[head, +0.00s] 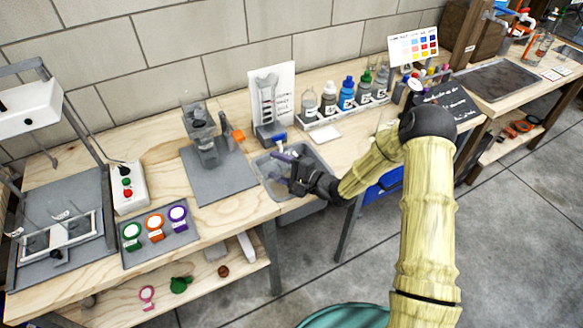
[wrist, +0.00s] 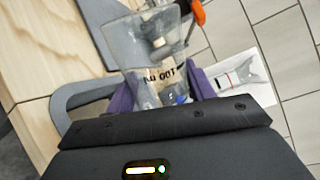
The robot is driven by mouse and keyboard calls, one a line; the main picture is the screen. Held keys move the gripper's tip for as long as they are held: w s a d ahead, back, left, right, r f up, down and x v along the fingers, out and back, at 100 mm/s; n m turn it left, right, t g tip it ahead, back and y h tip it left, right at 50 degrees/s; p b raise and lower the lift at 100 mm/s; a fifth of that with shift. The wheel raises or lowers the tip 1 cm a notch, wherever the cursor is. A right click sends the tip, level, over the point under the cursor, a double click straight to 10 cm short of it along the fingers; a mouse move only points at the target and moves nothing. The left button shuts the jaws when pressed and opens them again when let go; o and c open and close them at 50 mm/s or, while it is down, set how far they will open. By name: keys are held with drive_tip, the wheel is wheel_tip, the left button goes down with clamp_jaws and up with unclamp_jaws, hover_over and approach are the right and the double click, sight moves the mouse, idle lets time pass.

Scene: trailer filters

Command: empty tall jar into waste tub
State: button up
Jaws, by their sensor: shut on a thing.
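My gripper (head: 284,166) is over the grey waste tub (head: 312,196), which is set at the front edge of the bench. Its purple fingers (wrist: 202,84) are shut on a clear jar (wrist: 146,40) with a pale label carrying dark letters. The jar's mouth points away from the wrist camera; some pale and blue bits show in or behind its clear wall. In the head view the jar is mostly hidden by the gripper and hard to make out. Part of a grey rim, likely the tub's, shows in the wrist view (wrist: 62,100). I cannot tell whether anything is falling out.
A grey stand (head: 205,140) with an orange handle (head: 238,136) is left of the tub on a grey mat (head: 220,184). Several bottles (head: 347,95) stand in a rack to the right. A white card (head: 321,133) lies before them.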

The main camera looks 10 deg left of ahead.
drive_tip(key=shift+w+d+r+m+p, duration=0.1)
drive_tip(key=shift+w+r+m+p, duration=0.3)
drive_tip(key=shift+m+p, duration=0.35)
